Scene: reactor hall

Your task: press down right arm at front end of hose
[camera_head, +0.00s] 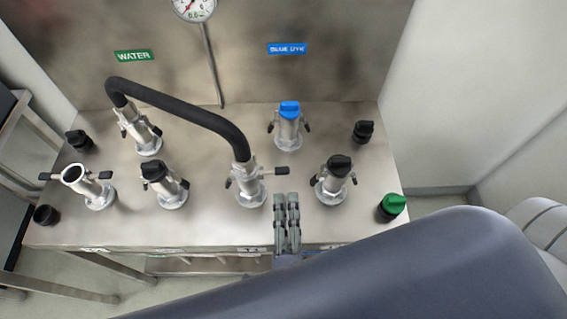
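The black hose (180,104) arches from a metal coupling at the back left to a coupling (248,184) at its front end, which stands on the steel table. The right arm (281,171) of this front coupling sticks out sideways, roughly level. Its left arm (228,183) lies close against the coupling body. My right gripper (287,197) is just in front of and below the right arm in the picture, its two fingers close together with nothing seen between them. I cannot tell its height or whether it touches the lever. My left gripper is not in view.
The steel table (215,225) carries other capped ports: a blue-capped one (289,125), a black-capped one (334,180) at right, another (166,185) at left. An open pipe (88,186) stands far left. A green cap (391,207) sits at the right edge. My arm covers the lower right.

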